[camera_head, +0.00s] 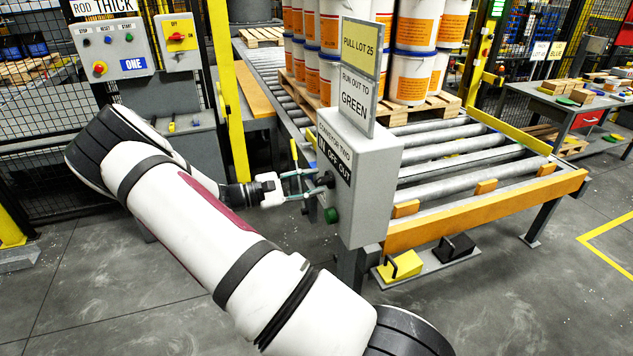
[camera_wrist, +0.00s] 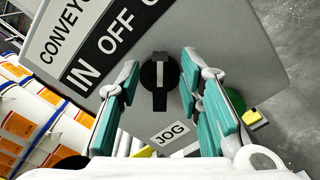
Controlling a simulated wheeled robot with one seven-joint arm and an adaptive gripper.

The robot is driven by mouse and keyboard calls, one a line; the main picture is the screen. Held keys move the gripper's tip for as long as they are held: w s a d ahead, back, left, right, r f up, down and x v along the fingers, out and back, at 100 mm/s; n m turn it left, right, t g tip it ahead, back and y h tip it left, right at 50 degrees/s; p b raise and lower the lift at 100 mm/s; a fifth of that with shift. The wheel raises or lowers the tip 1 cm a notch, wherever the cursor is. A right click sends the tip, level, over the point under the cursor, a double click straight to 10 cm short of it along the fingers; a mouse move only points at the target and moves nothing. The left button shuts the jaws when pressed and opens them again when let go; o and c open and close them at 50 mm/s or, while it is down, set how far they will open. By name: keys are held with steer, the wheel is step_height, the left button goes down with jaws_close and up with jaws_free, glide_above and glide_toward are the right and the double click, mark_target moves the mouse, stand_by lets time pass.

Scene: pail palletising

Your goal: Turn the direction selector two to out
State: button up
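The grey conveyor two control box (camera_head: 368,185) carries a slanted black IN OFF OUT label (camera_head: 334,160), also in the wrist view (camera_wrist: 97,60). The direction selector (camera_wrist: 159,78) is a black knob with a white mark. The mark runs nearly straight up the picture, towards the OUT side of the slanted label; OUT is partly cut off, so the exact setting is unclear. My gripper (camera_wrist: 160,62) has its teal-padded fingers on either side of the knob, with gaps visible. It is open. In the head view my gripper (camera_head: 311,182) is at the box's front face.
A JOG label (camera_wrist: 171,132) sits below the selector, and a green button (camera_head: 331,215) is low on the box. Signs (camera_head: 358,75) stand on top. Roller conveyor (camera_head: 450,160) and stacked pails (camera_head: 412,78) are behind. A yellow post (camera_head: 232,110) stands left of my gripper.

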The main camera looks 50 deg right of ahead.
steer(key=v, duration=1)
steer(key=shift+a, duration=0.1)
steer(key=s+a+r+m+t+y, duration=0.1)
steer(key=s+a+r+t+y, duration=0.6)
steer(key=s+a+r, duration=0.3)
steer(key=s+a+r+m+t+y, duration=0.1)
steer(key=s+a+r+t+y, duration=0.7)
steer(key=a, duration=0.7)
steer(key=s+r, duration=0.2)
steer(key=s, duration=0.2)
steer(key=shift+a+m, duration=0.3)
steer(key=shift+a, duration=0.1)
steer(key=shift+r, duration=0.1)
